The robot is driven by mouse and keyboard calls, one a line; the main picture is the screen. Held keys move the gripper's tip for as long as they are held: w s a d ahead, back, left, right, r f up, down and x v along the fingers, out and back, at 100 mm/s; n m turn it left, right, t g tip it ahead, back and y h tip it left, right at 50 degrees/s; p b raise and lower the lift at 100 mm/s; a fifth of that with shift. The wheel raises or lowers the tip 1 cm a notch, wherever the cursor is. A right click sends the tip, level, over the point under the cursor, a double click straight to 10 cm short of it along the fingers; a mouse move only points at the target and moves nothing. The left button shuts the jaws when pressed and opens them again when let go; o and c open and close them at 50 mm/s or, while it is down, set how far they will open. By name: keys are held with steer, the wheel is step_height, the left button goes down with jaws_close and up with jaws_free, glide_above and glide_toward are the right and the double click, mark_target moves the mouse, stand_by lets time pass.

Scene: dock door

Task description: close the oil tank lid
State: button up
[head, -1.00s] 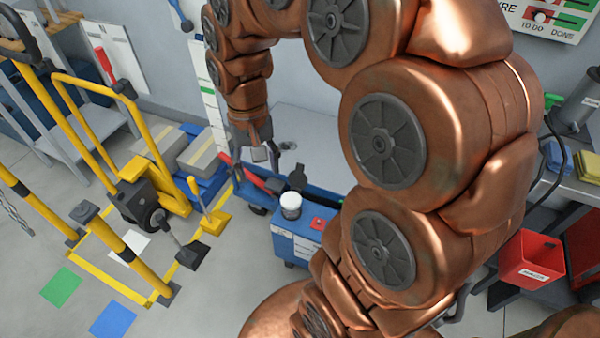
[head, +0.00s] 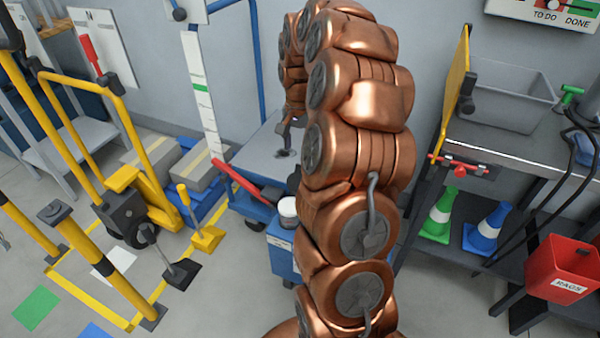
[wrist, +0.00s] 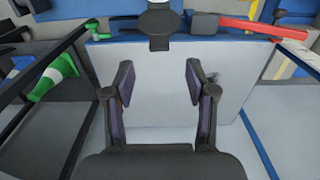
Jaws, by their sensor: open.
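The oil tank (head: 281,258) is a blue box, partly hidden behind my arm in the head view. A white round neck (head: 288,208) stands on its top. A dark round lid (wrist: 159,22) shows at the top middle of the wrist view, beside the white neck; it appears swung open. In the head view the lid (head: 294,180) is mostly hidden by my arm. My gripper (wrist: 159,73) is open and empty, with its fingers apart over the grey surface and clear of the lid. In the head view my arm hides most of it.
A blue cart with a grey top (head: 262,152) and a red handle (head: 240,181) is close by. At right are a bench (head: 520,150), traffic cones (head: 487,228) and a red rag bin (head: 562,270). A yellow pallet truck (head: 150,190) stands left.

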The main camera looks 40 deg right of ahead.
mark_target(300, 165)
steer(key=shift+d+f, duration=0.25)
steer(key=shift+f, duration=0.15)
step_height(300, 165, down, 7)
steer(key=shift+f+b, duration=0.2)
steer(key=shift+b, duration=0.15)
steer(key=shift+c, duration=0.2)
jaws_close()
stand_by(0.3)
